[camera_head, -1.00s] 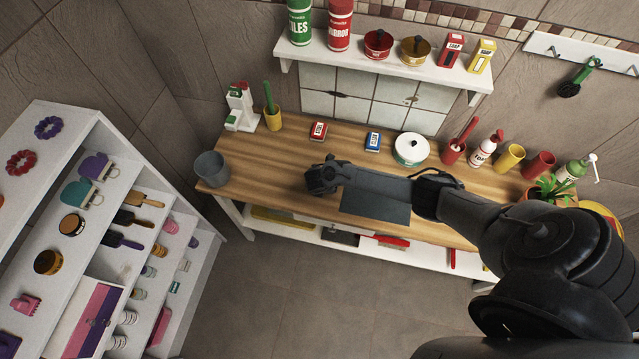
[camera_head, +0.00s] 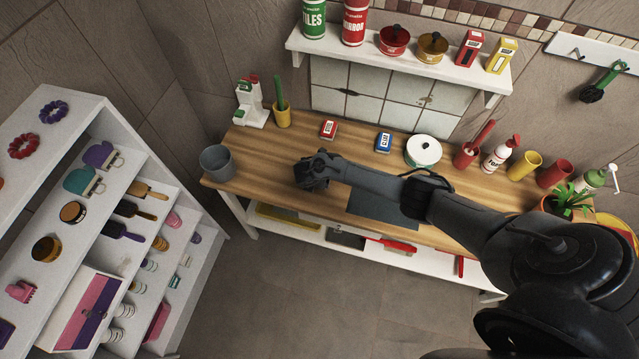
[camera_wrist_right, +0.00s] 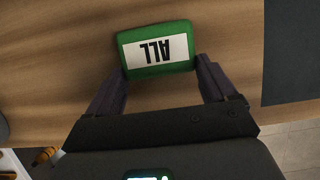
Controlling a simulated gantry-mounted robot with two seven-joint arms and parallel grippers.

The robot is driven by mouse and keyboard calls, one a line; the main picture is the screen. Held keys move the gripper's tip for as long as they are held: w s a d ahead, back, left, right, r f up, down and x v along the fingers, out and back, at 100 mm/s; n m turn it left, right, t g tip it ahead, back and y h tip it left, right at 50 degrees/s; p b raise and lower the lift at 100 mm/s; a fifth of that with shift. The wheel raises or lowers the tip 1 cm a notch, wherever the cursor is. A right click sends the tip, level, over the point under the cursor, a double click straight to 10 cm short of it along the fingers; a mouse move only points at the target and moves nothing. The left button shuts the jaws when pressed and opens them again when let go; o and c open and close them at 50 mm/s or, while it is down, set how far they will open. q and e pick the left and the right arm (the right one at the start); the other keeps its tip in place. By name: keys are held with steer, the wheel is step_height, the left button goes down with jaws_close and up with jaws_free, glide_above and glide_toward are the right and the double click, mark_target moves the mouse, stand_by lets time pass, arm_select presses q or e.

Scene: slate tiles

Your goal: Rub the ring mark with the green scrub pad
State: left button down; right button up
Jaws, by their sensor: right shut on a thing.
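I cannot make out the ring mark in either view. I cannot tell whether the pad touches the wood. My left gripper is not in view.
A dark mat (camera_head: 382,207) lies right of my gripper. A grey cup (camera_head: 217,163) stands at the counter's left end. A red box (camera_head: 328,129), a blue box (camera_head: 383,141) and a white pot (camera_head: 423,151) stand behind. A shelf (camera_head: 400,62) hangs above.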

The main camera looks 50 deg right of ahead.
steer(key=shift+w+a+f+b, duration=0.15)
steer(key=shift+w+a+b, duration=0.35)
steer(key=shift+w+b, duration=0.3)
steer(key=shift+w+a+f+b, duration=0.1)
steer(key=shift+w+a+b, duration=0.4)
steer(key=shift+w, duration=0.4)
steer(key=shift+w+a+r+b, duration=0.15)
steer(key=shift+w+a+b, duration=0.1)
steer(key=shift+w+b, duration=0.2)
steer(key=shift+r, duration=0.15)
steer(key=shift+r+p, duration=0.5)
steer(key=shift+p, duration=0.15)
step_height(320, 180, up, 5)
steer(key=p, duration=0.4)
steer(key=shift+w+p, duration=0.1)
steer(key=shift+p, duration=0.25)
steer(key=shift+r, duration=0.1)
